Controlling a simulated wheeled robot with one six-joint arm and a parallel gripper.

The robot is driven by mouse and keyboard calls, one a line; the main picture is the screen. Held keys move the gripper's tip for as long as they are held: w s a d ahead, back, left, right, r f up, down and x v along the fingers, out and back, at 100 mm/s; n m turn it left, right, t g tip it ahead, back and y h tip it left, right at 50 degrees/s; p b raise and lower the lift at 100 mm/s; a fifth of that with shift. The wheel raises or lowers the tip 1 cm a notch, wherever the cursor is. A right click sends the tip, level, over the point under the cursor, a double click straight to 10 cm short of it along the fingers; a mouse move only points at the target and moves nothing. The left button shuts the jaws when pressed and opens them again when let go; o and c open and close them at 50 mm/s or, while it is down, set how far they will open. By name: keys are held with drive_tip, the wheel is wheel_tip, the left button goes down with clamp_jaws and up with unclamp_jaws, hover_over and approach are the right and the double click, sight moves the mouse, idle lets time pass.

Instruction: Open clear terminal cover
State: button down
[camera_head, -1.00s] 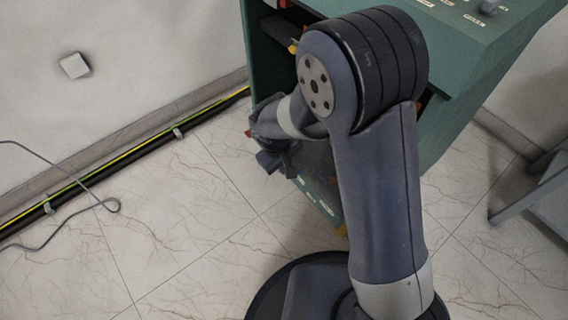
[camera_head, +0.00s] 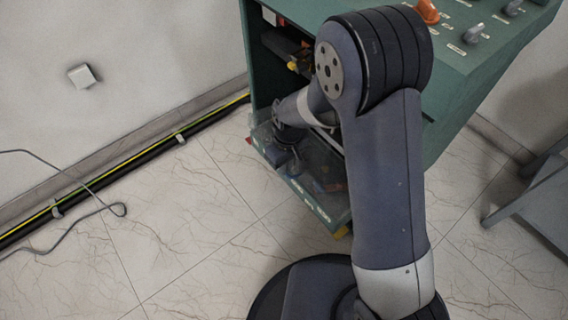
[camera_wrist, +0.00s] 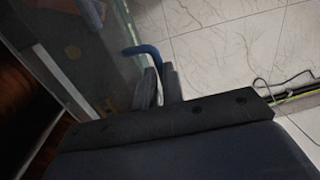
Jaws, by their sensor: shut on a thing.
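The clear terminal cover (camera_head: 262,133) shows in the head view as a see-through panel low at the front of the green cabinet. It stands out from the cabinet front, tilted outward. In the wrist view the clear cover (camera_wrist: 92,45) fills the upper left, with a blue handle (camera_wrist: 146,54) at its edge. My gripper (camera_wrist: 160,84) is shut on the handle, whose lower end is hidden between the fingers.
The green cabinet (camera_head: 475,85) has a sloped top with knobs, including an orange one (camera_head: 428,12). Its open front shows a dark interior. A grey table (camera_head: 530,195) stands at the right. A grey cable (camera_head: 75,185) lies on the left floor. The tiled floor in front is clear.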

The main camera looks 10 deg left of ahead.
sight(305, 157)
drive_tip(key=w+d+r+p, duration=0.1)
drive_tip(key=r, duration=0.1)
drive_tip(key=w+r+p, duration=0.1)
drive_tip(key=r+p, duration=0.1)
drive_tip(key=r, duration=0.1)
drive_tip(key=w+d+r+p, duration=0.1)
drive_tip(key=r, duration=0.1)
drive_tip(key=shift+w+d+r+p, duration=0.1)
drive_tip(key=shift+d+r+p, duration=0.25)
drive_tip(key=shift+r+p, duration=0.05)
drive_tip(key=shift+w+d+r+p, duration=0.5)
drive_tip(key=shift+w+d+r, duration=0.25)
drive_tip(key=shift+w+d, duration=0.15)
drive_tip(key=c, duration=1.5)
unclamp_jaws()
drive_tip(key=shift+w+d+f, duration=0.1)
drive_tip(key=shift+o, duration=0.5)
drive_tip(key=shift+w, duration=0.15)
drive_tip(key=shift+c, duration=0.3)
drive_tip(key=shift+c, duration=0.3)
drive_tip(key=shift+r, duration=0.2)
